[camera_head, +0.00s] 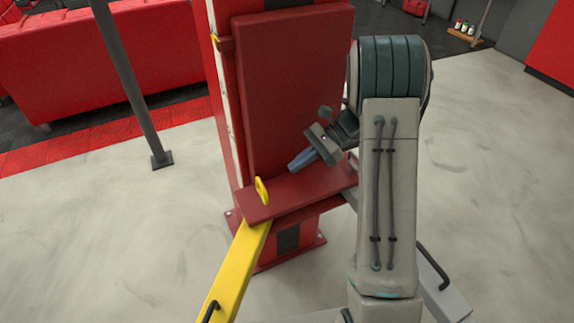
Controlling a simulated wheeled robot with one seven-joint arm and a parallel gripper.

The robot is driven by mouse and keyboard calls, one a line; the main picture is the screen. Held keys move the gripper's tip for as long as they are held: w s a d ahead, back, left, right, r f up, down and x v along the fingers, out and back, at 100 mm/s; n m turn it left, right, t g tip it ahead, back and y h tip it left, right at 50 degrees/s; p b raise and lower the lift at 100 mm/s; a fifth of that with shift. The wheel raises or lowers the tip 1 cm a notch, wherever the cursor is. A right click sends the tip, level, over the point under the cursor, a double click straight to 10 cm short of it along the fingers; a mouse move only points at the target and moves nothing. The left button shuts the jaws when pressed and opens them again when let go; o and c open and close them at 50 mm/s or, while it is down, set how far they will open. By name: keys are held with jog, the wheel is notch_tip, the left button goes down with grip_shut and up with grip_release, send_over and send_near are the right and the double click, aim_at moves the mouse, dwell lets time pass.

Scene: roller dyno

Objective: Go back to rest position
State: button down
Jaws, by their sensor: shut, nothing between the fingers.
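My gripper (301,161) is at the middle of the picture, at the end of my bent arm. Its fingers are together and point left and down, with nothing held. It appears close in front of a dark red upright panel (287,80) and above a dark red ledge (295,192); I cannot tell whether it touches either. My arm's forearm and elbow hide the area to the right of the panel.
A yellow bar (238,268) with a black handle runs from the ledge toward the front. A grey bar (441,283) with a black handle lies right of my arm. A grey post (131,85) stands left. Red sofa-like seating (95,55) is behind. Pale floor (485,150) is clear at right.

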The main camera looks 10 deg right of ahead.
jog(key=shift+w+d+r, duration=0.15)
jog(key=shift+d+r, duration=0.1)
jog(key=shift+d, duration=0.25)
jog(key=s+d+r+n+t+h+p, duration=0.1)
jog(key=s+r+n+h, duration=0.4)
jog(key=s, duration=0.5)
jog(key=s+d+r+n+t+h+p, duration=0.1)
jog(key=s+r+n+t+h+p, duration=0.2)
jog(key=s+r+n, duration=0.6)
jog(key=s+t+h, duration=0.1)
jog(key=t+h, duration=0.1)
jog(key=h, duration=0.1)
jog(key=shift+s+d+r+p, duration=0.15)
jog(key=shift+s+r+p, duration=0.1)
jog(key=shift+s+p, duration=0.15)
